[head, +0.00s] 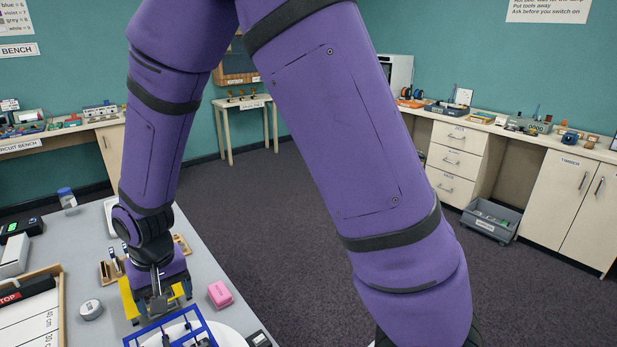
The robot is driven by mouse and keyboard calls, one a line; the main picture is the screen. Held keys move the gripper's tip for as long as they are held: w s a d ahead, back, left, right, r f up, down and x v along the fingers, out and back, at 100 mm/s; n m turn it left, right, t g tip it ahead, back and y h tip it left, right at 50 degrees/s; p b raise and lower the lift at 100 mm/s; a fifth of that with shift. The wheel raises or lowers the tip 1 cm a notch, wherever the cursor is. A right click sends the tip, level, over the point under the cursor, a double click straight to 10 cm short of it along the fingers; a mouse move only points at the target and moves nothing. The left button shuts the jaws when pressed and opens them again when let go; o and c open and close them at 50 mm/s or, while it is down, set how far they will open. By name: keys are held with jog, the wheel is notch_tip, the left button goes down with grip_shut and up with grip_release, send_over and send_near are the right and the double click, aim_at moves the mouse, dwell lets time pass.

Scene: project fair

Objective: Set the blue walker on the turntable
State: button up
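The blue walker (203,323), an open blue frame with dark parts inside, is at the bottom edge of the head view and partly cut off. The white round turntable (232,338) shows beneath and to the right of it. I cannot tell whether the walker rests on the disc or is just above it. My gripper (160,305) points down just behind the walker, its yellow fingers spread apart. I see nothing clasped between them, though their tips are close to the walker's far side.
A pink block (220,294) lies right of my gripper on the grey table (92,245). A round white-topped item (91,309) and a wood-edged board (30,318) are at left. A small wooden rack (108,272) stands behind my gripper. A dark box (259,339) is at the table's right edge.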

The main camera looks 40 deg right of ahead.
jog(key=s+d+r+t, duration=0.1)
jog(key=s+d+r, duration=0.2)
jog(key=d+r, duration=0.45)
jog(key=s+d+r+t, duration=0.1)
jog(key=s+d+r, duration=0.3)
jog(key=r, duration=0.7)
jog(key=s+d+r+t, duration=0.1)
jog(key=s+d+r, duration=0.2)
jog(key=s+d, duration=0.2)
jog(key=s+d+r+t, duration=0.1)
jog(key=s+d+r, duration=0.3)
jog(key=s, duration=0.3)
jog(key=shift+s+d+r+t, duration=0.3)
jog(key=shift+d+t, duration=0.1)
jog(key=shift+d, duration=0.15)
